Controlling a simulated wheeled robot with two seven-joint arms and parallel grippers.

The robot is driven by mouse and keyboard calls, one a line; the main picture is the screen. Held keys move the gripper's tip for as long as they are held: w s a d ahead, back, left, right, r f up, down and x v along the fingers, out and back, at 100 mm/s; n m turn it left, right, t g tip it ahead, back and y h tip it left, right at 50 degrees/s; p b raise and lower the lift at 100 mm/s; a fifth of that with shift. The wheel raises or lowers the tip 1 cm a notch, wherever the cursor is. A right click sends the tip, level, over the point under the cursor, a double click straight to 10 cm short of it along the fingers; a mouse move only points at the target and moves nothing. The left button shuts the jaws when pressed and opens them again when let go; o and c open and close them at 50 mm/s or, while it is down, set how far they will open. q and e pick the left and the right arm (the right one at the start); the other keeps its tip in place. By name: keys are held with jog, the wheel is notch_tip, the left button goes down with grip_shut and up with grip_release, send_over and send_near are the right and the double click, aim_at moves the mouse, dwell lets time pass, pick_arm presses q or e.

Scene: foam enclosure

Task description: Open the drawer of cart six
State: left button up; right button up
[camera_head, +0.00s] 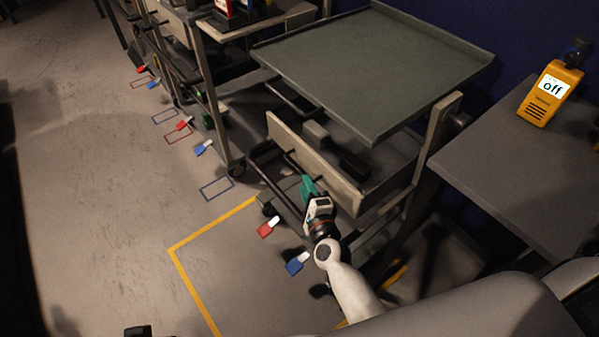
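A cart with a grey-green tray top (375,62) stands right of centre. Its drawer (318,163) is pulled out below the top, and the inside shows. A small grey block (316,133) and a dark block (355,164) lie in it. A dark bar handle (292,160) is on the drawer front. My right gripper (308,186), with green fingers, is at the drawer front by the handle's lower end. I cannot tell whether its fingers are open, or closed on the handle. A dark piece at the bottom edge seems to be my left gripper (138,331), mostly cut off.
A grey table (500,165) on the right holds a yellow device (550,93) reading "off". More carts (205,85) stand at the upper left. Red tags (268,227) and blue tags (297,262) show low by the carts. Yellow tape (200,290) marks the floor; the left floor is clear.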

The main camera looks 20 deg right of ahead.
aim_at(300, 172)
jog(key=w, duration=0.4)
jog(key=w+b, duration=0.1)
jog(key=w, duration=0.1)
jog(key=shift+w+d+f, duration=0.1)
jog(key=shift+w+f, duration=0.15)
jog(key=shift+f, duration=0.05)
grip_shut()
